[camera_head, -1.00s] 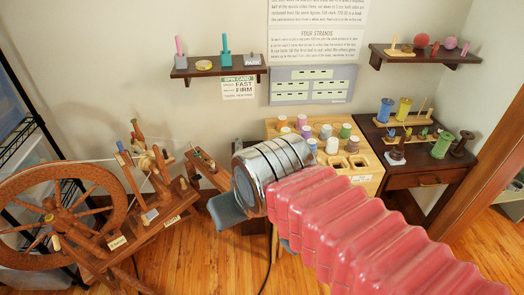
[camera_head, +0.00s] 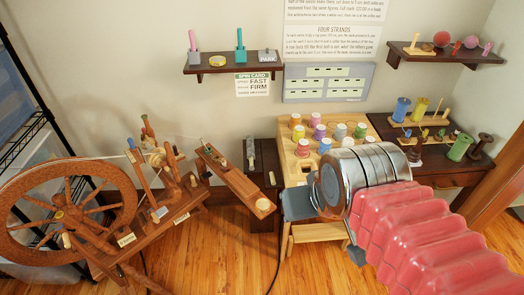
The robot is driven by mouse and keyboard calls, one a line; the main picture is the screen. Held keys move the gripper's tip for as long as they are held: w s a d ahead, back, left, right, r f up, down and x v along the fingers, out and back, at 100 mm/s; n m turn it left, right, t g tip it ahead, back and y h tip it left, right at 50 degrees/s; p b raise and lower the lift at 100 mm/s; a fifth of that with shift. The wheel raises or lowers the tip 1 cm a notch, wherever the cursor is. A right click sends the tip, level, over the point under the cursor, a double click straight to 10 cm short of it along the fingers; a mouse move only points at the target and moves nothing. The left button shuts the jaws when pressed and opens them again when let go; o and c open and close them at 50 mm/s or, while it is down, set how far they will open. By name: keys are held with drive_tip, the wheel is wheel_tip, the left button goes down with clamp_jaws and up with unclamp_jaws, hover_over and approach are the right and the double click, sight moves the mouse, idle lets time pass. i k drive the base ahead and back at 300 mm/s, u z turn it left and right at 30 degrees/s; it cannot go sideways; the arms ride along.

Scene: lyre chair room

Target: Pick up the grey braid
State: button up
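A small grey, elongated thing (camera_head: 251,153), which may be the grey braid, stands or lies on a low dark stand (camera_head: 262,180) at the middle of the picture. It is too small for me to make out any plaiting. My gripper (camera_head: 326,232) is right of and nearer than this stand, in front of the light wooden table. Its two grey fingers are spread apart, with no object visible between them. The silver wrist and red arm sleeve hide part of the table behind.
A spinning wheel (camera_head: 70,212) fills the left, its wooden arm (camera_head: 235,180) reaching toward the dark stand. The light wooden table (camera_head: 290,165) holds several spools. A dark side table (camera_head: 430,170) with bobbins stands right. Wall shelves (camera_head: 235,68) are above. Floor (camera_head: 210,250) is open in front.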

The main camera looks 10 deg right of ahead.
sight(251, 150)
drive_tip(key=u, duration=0.05)
drive_tip(key=i, duration=1)
drive_tip(key=z, duration=1.7)
drive_tip(key=k, duration=0.7)
drive_tip(key=u, duration=0.05)
